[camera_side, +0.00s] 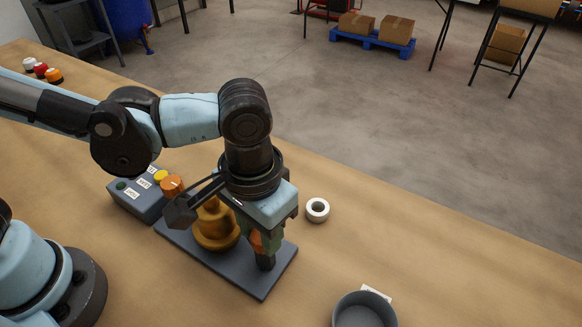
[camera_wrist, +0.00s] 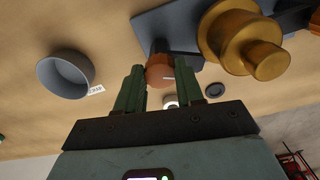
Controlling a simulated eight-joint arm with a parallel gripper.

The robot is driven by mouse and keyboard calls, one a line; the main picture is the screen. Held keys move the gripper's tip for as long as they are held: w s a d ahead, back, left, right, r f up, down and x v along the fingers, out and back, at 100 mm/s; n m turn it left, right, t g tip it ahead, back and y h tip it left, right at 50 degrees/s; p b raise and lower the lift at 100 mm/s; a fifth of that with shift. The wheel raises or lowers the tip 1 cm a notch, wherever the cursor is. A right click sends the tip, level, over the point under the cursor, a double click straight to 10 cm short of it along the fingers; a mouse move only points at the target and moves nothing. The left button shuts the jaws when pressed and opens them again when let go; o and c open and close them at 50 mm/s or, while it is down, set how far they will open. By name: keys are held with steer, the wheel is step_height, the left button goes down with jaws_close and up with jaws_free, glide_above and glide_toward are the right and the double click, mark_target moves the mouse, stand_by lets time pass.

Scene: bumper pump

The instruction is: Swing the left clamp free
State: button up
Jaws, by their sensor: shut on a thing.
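A clamp with an orange knob (camera_wrist: 160,70) on a dark post (camera_side: 265,262) stands at one end of the grey base plate (camera_side: 270,280). My gripper (camera_side: 263,243) points down over that end, its green fingers shut on the knob. A pale mark shows on the knob in the wrist view. This clamp is left of the brass pump body (camera_wrist: 240,42) in the wrist view and right of it in the side view. A second orange knob (camera_side: 172,186) is at the plate's other end, with a dark arm beside it. My wrist partly hides the pump in the side view.
A grey control box (camera_side: 135,195) with yellow and green buttons stands by the plate's far-left end. A white ring (camera_side: 317,210) lies right of my gripper. A grey round bowl (camera_side: 363,312) with a label stands at the front. The table to the right is mostly bare.

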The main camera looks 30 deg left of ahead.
steer(key=m, duration=0.6)
steer(key=shift+a+m, duration=0.1)
steer(key=shift+m, duration=0.2)
steer(key=m, duration=0.6)
steer(key=shift+w, duration=0.1)
steer(key=shift+m, duration=0.4)
steer(key=o, duration=1.1)
steer(key=shift+c, duration=0.2)
steer(key=shift+r, duration=0.1)
step_height(320, 180, up, 12)
